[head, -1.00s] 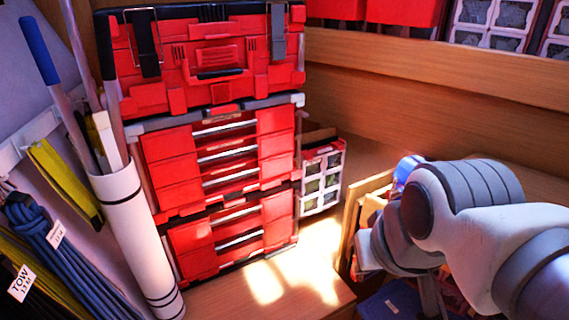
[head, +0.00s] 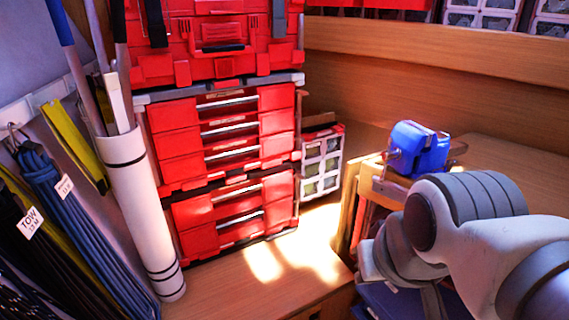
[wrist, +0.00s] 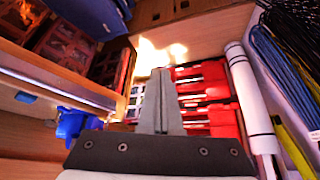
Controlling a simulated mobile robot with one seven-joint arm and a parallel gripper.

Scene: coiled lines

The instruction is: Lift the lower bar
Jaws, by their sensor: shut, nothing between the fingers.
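Silver bars cross the fronts of the stacked red drawers in the head view. The lowest clear one (head: 240,217) is on the bottom drawer unit (head: 190,213); I cannot tell for sure which is the lower bar. My gripper (wrist: 160,72) shows in the wrist view with its fingers together and empty. The red drawers (wrist: 205,95) appear beyond and to the right of the fingers, apart from them. In the head view my arm fills the lower right, and the gripper is hidden.
A blue vise (head: 415,148) stands on the wooden bench at right. A white tube (head: 140,210) holding long poles stands left of the drawers. Coiled blue rope (head: 75,205) with a tag hangs at far left. The sunlit wooden floor (head: 290,260) before the drawers is clear.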

